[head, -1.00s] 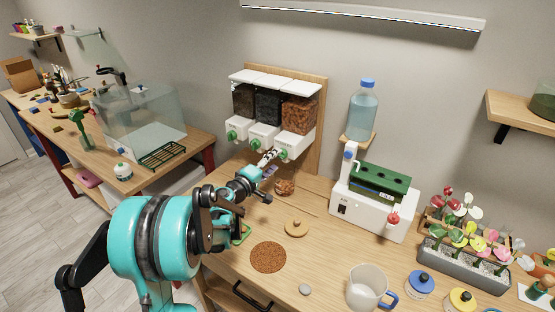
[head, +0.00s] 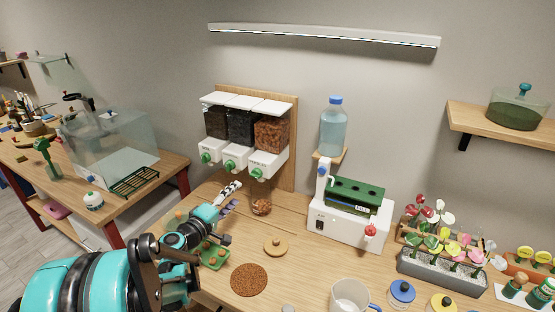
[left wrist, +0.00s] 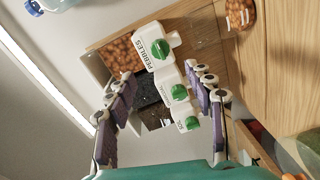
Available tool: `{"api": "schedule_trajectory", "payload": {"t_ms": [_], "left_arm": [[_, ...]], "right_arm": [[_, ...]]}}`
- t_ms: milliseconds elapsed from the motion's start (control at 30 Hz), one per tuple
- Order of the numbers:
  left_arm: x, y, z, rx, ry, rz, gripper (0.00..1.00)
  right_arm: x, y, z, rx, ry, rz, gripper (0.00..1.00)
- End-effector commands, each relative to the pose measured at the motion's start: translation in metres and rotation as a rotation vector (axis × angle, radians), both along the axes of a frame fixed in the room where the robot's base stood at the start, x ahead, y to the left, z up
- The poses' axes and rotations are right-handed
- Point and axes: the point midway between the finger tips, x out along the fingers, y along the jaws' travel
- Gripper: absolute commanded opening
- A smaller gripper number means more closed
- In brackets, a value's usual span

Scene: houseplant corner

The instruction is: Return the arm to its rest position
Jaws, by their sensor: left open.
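My left gripper (head: 231,192) is open and empty in the head view, just in front of and below the dispenser knobs, apart from them. In the left wrist view its two purple-padded fingers (left wrist: 165,78) are spread, with the dispenser visible between and beyond them. The dispenser (head: 237,155) has three bins on a wooden back panel with green knobs; the wrist view shows the label PEBBLES (left wrist: 151,45). A glass jar (head: 261,204) with brown pebbles stands below the right bin, to the right of my gripper. My right gripper is not in view.
A green tray (head: 215,256) lies beside my left arm. A wooden lid (head: 276,245) and a round brown mat (head: 249,280) lie on the bench.

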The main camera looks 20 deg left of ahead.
Motion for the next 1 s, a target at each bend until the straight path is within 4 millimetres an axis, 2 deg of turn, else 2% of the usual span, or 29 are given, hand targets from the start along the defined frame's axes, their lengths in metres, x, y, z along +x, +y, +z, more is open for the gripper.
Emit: {"api": "schedule_trajectory", "payload": {"t_ms": [100, 167, 267, 333, 400, 500, 600, 700, 800, 900, 1000], "left_arm": [[0.000, -0.003, 0.000, 0.007, 0.005, -0.006, 0.53], [-0.002, -0.014, 0.000, 0.029, 0.022, -0.023, 0.53], [-0.010, -0.049, -0.001, 0.115, 0.085, -0.087, 0.53], [-0.023, -0.085, -0.006, 0.212, 0.152, -0.156, 0.53], [-0.044, -0.121, -0.013, 0.331, 0.229, -0.232, 0.53], [-0.082, -0.162, -0.028, 0.515, 0.334, -0.336, 0.53], [-0.126, -0.187, -0.043, 0.705, 0.428, -0.426, 0.53], [-0.169, -0.198, -0.058, 0.893, 0.508, -0.498, 0.53], [-0.204, -0.197, -0.069, 1.056, 0.568, -0.543, 0.53], [-0.226, -0.191, -0.075, 1.175, 0.607, -0.569, 0.53], [-0.238, -0.186, -0.078, 1.245, 0.628, -0.578, 0.53]], "right_arm": [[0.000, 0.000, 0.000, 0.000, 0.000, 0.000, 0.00], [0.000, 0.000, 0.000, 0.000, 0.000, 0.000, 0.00], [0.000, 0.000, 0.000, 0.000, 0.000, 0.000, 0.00], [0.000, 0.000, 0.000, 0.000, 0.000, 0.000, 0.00], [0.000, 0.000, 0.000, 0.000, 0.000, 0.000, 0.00], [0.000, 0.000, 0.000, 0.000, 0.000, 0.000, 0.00], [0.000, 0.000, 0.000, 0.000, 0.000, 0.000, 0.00], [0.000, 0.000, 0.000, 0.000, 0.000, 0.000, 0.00], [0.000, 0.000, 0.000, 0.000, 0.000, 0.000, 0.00], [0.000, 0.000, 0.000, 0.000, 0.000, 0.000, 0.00], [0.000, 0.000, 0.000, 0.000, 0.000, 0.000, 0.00]]}}
